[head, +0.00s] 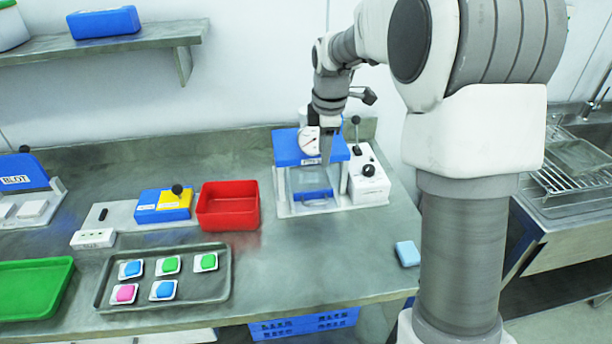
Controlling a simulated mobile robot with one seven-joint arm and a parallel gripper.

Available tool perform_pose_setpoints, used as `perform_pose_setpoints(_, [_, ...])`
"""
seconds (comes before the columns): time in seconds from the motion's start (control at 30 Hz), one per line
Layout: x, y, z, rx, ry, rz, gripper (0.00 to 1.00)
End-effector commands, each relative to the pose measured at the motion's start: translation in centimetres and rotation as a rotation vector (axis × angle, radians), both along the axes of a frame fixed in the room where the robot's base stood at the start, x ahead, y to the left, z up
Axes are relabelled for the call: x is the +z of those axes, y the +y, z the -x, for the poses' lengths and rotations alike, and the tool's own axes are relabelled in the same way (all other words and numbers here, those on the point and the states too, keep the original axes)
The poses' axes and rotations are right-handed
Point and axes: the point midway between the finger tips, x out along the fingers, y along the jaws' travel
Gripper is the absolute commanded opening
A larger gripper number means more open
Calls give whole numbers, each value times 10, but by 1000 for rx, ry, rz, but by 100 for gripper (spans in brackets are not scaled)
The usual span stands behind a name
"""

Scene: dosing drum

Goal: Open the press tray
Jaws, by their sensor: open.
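The press (285,147) stands at the back of the steel counter, with a blue top, a round gauge and a pale frame. Its tray (312,193) shows low between the side walls, blue in part, with a loop-like handle (322,204) at the front. The tray looks pushed in, but I cannot tell exactly how far. My gripper (326,160) points down at the press's blue top, above the tray and handle. It is open and holds nothing that I can see. The arm hides part of the press top, and the fingertips are small in this view.
A white control box (368,187) with a black knob and levers adjoins the press on the right. A red bin (228,206) is to the left. A grey tray (210,285) holds several coloured pads. A light-blue block (407,253) lies near the right edge. Counter before the press is clear.

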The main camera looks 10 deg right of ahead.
Motion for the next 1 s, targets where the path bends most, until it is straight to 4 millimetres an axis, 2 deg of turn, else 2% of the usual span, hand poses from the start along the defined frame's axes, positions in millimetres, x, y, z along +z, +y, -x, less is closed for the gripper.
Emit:
perform_pose_setpoints(0.03, [-10,0,-6,26,7,4,42])
perform_pose_setpoints(0.37, [-37,0,-16,82,19,11,42])
perform_pose_setpoints(0.8, [-129,1,-32,81,21,10,42])
perform_pose_setpoints(1.0, [-166,0,-38,79,19,11,42])
